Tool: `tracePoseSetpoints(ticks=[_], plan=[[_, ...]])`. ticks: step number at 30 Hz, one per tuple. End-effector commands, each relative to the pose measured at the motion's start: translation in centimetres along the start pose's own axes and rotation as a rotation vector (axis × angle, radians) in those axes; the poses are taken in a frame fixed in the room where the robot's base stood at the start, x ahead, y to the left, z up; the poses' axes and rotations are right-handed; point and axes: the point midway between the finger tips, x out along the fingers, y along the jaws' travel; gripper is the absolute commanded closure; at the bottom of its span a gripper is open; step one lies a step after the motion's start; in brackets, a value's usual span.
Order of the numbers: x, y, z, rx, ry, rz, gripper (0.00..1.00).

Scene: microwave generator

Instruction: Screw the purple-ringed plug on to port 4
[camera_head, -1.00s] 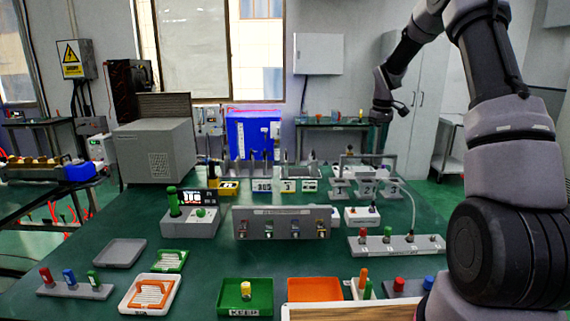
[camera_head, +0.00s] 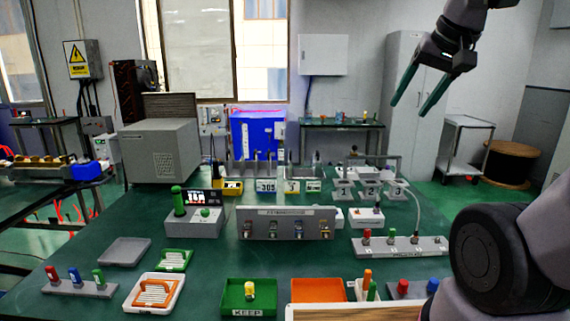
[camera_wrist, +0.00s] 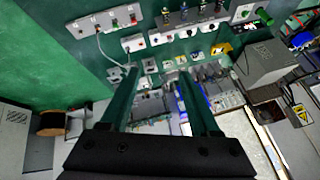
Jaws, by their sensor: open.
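My gripper (camera_head: 409,108) is raised high at the upper right, open and empty, well away from the table's objects. Its two green fingers also show apart in the wrist view (camera_wrist: 157,72). A grey strip (camera_head: 430,250) with a row of ports lies at the table's right. A red plug (camera_head: 367,236) and a green plug (camera_head: 391,236) stand at its left end. Its numbers are too small to read surely, so port 4 is not certain. A grey upright panel (camera_head: 255,233) at mid-table carries several small coloured-ring connectors. I cannot make out which plug has the purple ring.
A green KEEP tray (camera_head: 232,298) and an orange tray (camera_head: 318,290) lie at the front. A cable (camera_head: 416,205) rises from the strip to a low frame behind it. A grey box (camera_head: 160,155) stands at the back left. Space above the table is clear.

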Motion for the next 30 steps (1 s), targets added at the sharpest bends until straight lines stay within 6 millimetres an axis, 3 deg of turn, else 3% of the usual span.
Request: tracePoseSetpoints(ticks=[3, 6, 14, 15, 17, 23, 30], plan=[[-0.8, 0.3, 2.2, 0.052, 0.024, -0.030, 0.38], [-1.0, 0.4, 3.0, 0.073, 0.031, -0.042, 0.38], [-1.0, 0.4, 3.2, 0.080, 0.032, -0.044, 0.38], [-1.0, 0.4, 3.2, 0.080, 0.032, -0.044, 0.48], [-1.0, 0.4, 3.1, 0.079, 0.031, -0.043, 0.48], [-0.3, 0.0, 0.7, 0.069, 0.004, -0.031, 0.48], [2.7, -0.5, -5.6, 0.036, -0.066, 0.005, 0.48]])
